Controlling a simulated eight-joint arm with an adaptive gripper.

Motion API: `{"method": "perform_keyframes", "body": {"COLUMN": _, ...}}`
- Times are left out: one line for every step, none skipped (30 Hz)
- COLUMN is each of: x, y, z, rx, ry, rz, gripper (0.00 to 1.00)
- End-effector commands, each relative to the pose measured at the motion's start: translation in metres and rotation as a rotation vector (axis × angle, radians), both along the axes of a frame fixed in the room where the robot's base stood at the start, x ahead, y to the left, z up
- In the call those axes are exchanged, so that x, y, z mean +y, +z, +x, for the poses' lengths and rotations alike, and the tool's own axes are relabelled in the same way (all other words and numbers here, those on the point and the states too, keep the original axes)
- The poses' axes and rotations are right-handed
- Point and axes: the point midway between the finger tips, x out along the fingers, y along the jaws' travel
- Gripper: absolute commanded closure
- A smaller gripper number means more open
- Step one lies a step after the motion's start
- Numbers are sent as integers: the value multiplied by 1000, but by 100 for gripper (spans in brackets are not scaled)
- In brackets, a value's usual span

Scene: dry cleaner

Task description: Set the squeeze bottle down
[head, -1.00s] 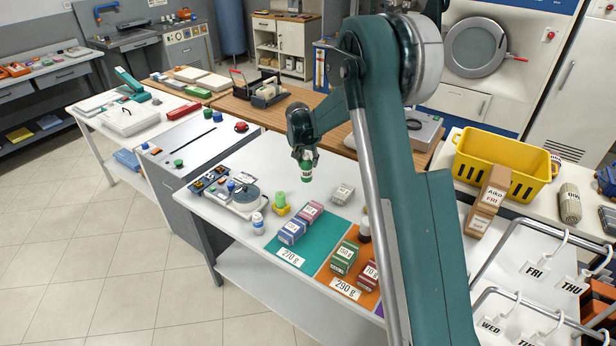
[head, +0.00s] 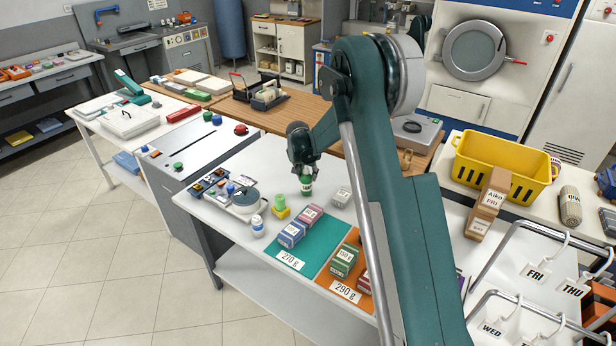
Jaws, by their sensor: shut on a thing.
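The squeeze bottle (head: 306,186) is small and green with a pale label. It is upright at the far side of the white table (head: 262,165), in the head view. My gripper (head: 304,172) is above it and shut on its top. The bottle's base is at or very near the tabletop; I cannot tell whether it touches. My arm hides part of the table to the right.
Several boxes stand on the teal mat (head: 314,248) and orange mat (head: 327,273) in front. Bare tabletop surrounds the bottle.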

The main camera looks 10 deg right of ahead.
Motion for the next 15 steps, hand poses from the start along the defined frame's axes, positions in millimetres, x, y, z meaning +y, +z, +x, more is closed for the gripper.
{"method": "perform_keyframes", "body": {"x": 0, "y": -3, "z": 0, "rx": 0, "ry": 0, "rz": 0, "gripper": 86}}
{"method": "perform_keyframes", "body": {"x": 0, "y": -4, "z": 0, "rx": 0, "ry": 0, "rz": 0, "gripper": 86}}
{"method": "perform_keyframes", "body": {"x": 0, "y": -5, "z": 0, "rx": 0, "ry": 0, "rz": 0, "gripper": 86}}
{"method": "perform_keyframes", "body": {"x": 0, "y": -5, "z": 0, "rx": 0, "ry": 0, "rz": 0, "gripper": 86}}
{"method": "perform_keyframes", "body": {"x": 0, "y": -5, "z": 0, "rx": 0, "ry": 0, "rz": 0, "gripper": 86}}
{"method": "perform_keyframes", "body": {"x": 0, "y": -5, "z": 0, "rx": 0, "ry": 0, "rz": 0, "gripper": 86}}
{"method": "perform_keyframes", "body": {"x": 0, "y": -5, "z": 0, "rx": 0, "ry": 0, "rz": 0, "gripper": 86}}
{"method": "perform_keyframes", "body": {"x": 0, "y": -5, "z": 0, "rx": 0, "ry": 0, "rz": 0, "gripper": 86}}
{"method": "perform_keyframes", "body": {"x": 0, "y": -5, "z": 0, "rx": 0, "ry": 0, "rz": 0, "gripper": 86}}
{"method": "perform_keyframes", "body": {"x": 0, "y": -5, "z": 0, "rx": 0, "ry": 0, "rz": 0, "gripper": 86}}
{"method": "perform_keyframes", "body": {"x": 0, "y": -5, "z": 0, "rx": 0, "ry": 0, "rz": 0, "gripper": 86}}
{"method": "perform_keyframes", "body": {"x": 0, "y": -6, "z": 0, "rx": 0, "ry": 0, "rz": 0, "gripper": 86}}
{"method": "perform_keyframes", "body": {"x": 0, "y": -7, "z": 0, "rx": 0, "ry": 0, "rz": 0, "gripper": 86}}
{"method": "perform_keyframes", "body": {"x": 0, "y": -7, "z": 0, "rx": 0, "ry": 0, "rz": 0, "gripper": 86}}
{"method": "perform_keyframes", "body": {"x": 0, "y": -8, "z": 0, "rx": 0, "ry": 0, "rz": 0, "gripper": 86}}
